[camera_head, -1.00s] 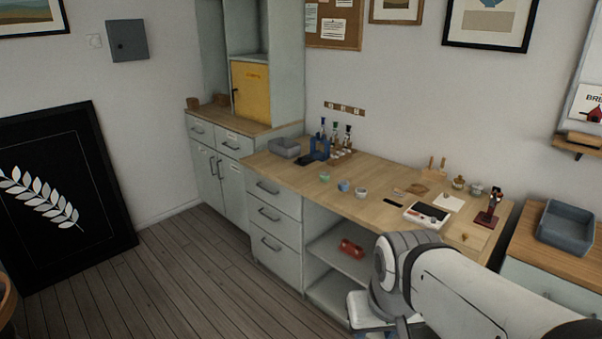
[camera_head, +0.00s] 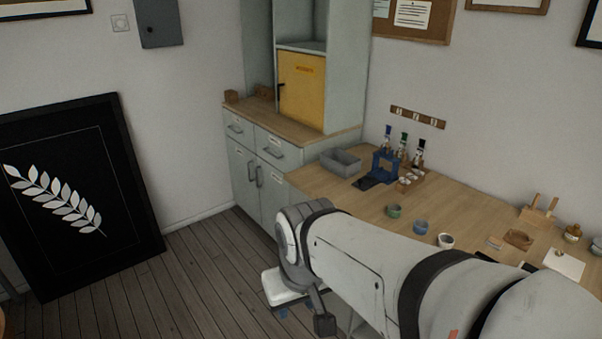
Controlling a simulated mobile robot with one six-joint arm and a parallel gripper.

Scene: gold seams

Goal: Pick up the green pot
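The green pot (camera_head: 393,211) is a small round pot standing on the wooden worktop, near its front edge. A blue pot (camera_head: 421,227) and a white pot (camera_head: 446,240) stand in a row to its right. My arm crosses the lower right in front of the worktop. Its wrist hangs left of and below the green pot, well apart from it. A dark part at its lower end, perhaps my gripper (camera_head: 325,324), shows near the bottom edge. Its fingers cannot be made out, and I see nothing held in it.
A grey bin (camera_head: 340,162), a blue stand (camera_head: 383,168) and several capped bottles (camera_head: 403,147) are behind the pots. A wooden holder (camera_head: 539,209) stands farther right. Floor at left is clear, before a black leaf picture (camera_head: 75,190).

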